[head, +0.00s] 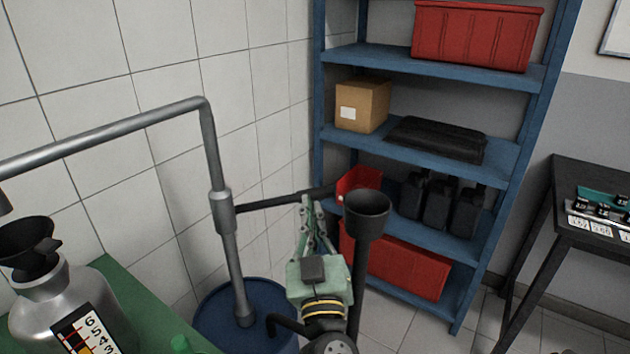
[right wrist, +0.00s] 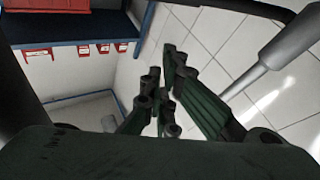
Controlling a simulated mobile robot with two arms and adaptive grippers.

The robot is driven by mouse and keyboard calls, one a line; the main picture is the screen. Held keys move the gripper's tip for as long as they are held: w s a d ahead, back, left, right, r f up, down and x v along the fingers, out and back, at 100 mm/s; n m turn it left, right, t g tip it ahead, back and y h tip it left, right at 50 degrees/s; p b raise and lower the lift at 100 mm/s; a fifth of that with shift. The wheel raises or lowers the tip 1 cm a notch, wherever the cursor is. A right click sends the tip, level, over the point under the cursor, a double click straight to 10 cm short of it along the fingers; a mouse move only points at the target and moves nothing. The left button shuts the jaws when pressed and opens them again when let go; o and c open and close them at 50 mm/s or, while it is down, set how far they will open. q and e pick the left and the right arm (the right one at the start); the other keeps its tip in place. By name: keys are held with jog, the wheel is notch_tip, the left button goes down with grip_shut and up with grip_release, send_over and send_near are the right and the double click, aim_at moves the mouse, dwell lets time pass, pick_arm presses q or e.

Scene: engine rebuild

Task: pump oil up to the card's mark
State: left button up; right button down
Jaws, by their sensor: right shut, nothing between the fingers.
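A silver can (head: 62,292) with a black funnel (head: 28,240) in its neck stands on the green bench at lower left. A numbered card (head: 92,330) with a red mark is on its front; no oil level can be made out. The grey pump pipe (head: 228,255) rises from a blue drum (head: 262,300), and its spout reaches left. A dark lever (head: 275,201) runs right from the pipe towards an upright black grip with a wide cap (head: 367,207). My right gripper (head: 307,205) is shut and empty beside the grip, its tips close to the lever; contact is unclear. The right wrist view shows its fingers (right wrist: 165,100).
A blue shelf rack (head: 430,145) with red bins (head: 475,35), a cardboard box (head: 362,105) and black bottles (head: 437,203) stands behind. A dark table (head: 585,240) is at right. Tiled wall is close behind the pump; tiled floor is free between rack and table.

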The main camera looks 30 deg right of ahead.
jog(key=x, duration=1.1)
jog(key=f, duration=0.1)
jog(key=d+f+b, duration=0.1)
jog(key=f, duration=0.1)
jog(key=shift+w+d+f, duration=0.1)
jog(key=shift+f, duration=0.2)
